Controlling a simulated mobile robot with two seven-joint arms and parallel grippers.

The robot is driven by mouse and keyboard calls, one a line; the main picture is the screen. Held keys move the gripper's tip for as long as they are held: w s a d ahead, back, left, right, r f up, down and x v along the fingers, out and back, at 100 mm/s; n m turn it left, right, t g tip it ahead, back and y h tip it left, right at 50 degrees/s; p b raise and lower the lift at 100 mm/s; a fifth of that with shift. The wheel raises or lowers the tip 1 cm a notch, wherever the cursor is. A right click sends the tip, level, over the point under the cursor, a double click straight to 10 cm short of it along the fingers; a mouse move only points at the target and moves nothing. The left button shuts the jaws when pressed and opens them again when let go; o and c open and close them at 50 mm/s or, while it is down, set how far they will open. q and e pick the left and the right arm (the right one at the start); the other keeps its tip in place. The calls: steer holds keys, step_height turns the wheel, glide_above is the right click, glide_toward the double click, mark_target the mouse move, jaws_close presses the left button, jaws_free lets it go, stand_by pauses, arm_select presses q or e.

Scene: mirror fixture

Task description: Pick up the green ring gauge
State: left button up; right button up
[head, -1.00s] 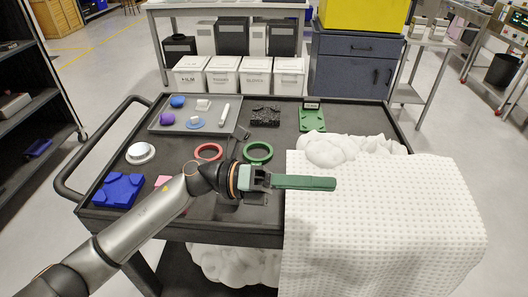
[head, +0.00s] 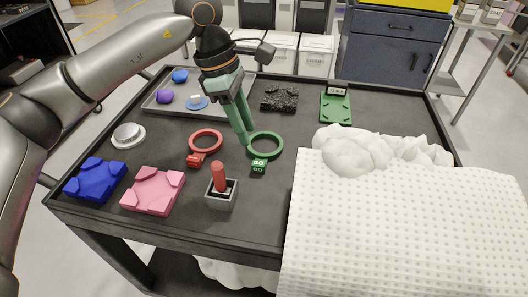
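The green ring gauge (head: 279,146) lies flat on the dark cart top, with a green tag (head: 259,167) marked "GO" at its front edge. My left gripper (head: 246,141) points down from above, its green fingers reaching to the ring's left rim. The fingertips overlap the rim in the picture; I cannot tell whether they touch it or whether the fingers are apart. A red ring gauge (head: 206,136) with a red tag lies just left of the fingers. My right gripper is not in view.
A grey holder with an upright red peg (head: 219,178) stands in front of the rings. Pink (head: 153,190) and blue (head: 96,178) blocks lie front left. A grey tray (head: 160,108) and green plate (head: 335,106) lie behind. White bubble wrap (head: 400,220) covers the right side.

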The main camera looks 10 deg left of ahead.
arm_select(q)
glide_above(259, 163)
steer(key=a, duration=0.1)
steer(key=f, duration=0.4)
steer(key=shift+s+a, duration=0.2)
steer(key=x, duration=0.5)
steer(key=shift+w+a+f, duration=0.1)
steer(key=shift+w+a, duration=0.1)
steer(key=shift+c, duration=0.2)
jaws_close()
